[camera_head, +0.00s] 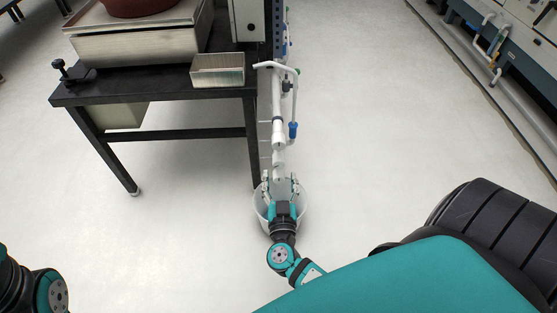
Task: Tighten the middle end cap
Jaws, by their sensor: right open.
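A white pipe assembly (278,110) runs along the right side of the black table, with a white cap-like end piece (279,157) at its near end. I cannot tell for sure which part is the middle end cap. My right gripper (280,181) is open, its fingers spread on either side of the pipe's near end. I cannot tell whether they touch it. A white bucket (260,209) is under and around my right gripper, which hides much of it. My left arm shows only at the lower left edge; its gripper is out of view.
The black table (160,84) stands at the upper left with a steel scale (140,42), a red pot (137,7), a metal tray (218,71) and a black clamp (76,72). A bench with pipes (495,45) is at the upper right. The floor between is clear.

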